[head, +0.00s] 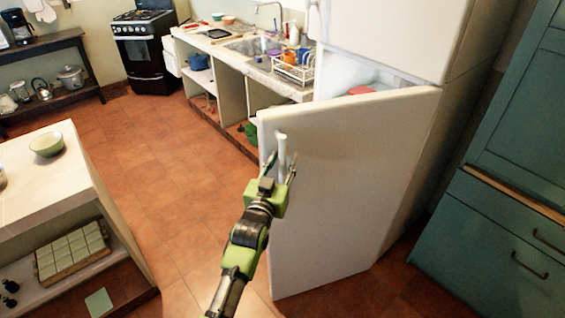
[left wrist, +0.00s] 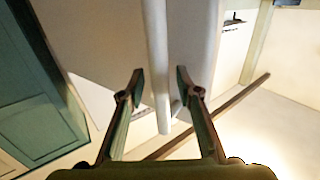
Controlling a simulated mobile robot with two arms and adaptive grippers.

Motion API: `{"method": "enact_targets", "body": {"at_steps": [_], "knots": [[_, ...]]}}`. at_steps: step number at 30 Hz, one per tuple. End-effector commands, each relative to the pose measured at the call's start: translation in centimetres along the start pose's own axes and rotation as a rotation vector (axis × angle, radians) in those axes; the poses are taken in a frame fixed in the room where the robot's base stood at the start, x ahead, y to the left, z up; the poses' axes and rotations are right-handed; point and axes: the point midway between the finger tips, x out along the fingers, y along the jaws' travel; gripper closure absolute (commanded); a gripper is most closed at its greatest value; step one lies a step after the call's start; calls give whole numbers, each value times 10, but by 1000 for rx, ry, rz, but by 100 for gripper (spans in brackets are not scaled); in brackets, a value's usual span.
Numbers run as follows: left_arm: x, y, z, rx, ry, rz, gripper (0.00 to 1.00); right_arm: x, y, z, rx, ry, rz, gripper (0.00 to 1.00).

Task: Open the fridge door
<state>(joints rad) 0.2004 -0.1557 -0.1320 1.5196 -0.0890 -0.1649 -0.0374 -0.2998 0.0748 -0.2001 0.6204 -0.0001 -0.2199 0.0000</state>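The white fridge's lower door (head: 350,190) stands ajar, swung out from the body, and the inside shows above its top edge. Its upright white handle (head: 282,155) is near the door's left edge. My left gripper (head: 280,172) is at the lower part of the handle. In the left wrist view, the handle (left wrist: 157,60) runs down between the fingertips of my left gripper (left wrist: 158,82), which are apart with gaps on both sides. Whether either finger touches the handle is hard to tell. My right gripper is not in view.
A low island (head: 40,197) with a green bowl (head: 46,144) stands at the left. A green cabinet (head: 500,240) stands close to the fridge's right. The counter with sink (head: 255,45) is behind. The tiled floor (head: 185,190) between the island and the door is clear.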

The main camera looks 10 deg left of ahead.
Motion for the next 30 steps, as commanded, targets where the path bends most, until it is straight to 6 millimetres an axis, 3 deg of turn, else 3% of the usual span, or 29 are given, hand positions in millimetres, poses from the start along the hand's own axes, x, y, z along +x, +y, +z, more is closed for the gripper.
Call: {"method": "enact_targets", "body": {"at_steps": [11,24,30], "knots": [[-12,0,3,0,-4,0,69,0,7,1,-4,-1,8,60],[-93,0,2,0,-3,1,69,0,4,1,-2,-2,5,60],[-115,0,1,0,-2,0,69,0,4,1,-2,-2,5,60]]}}
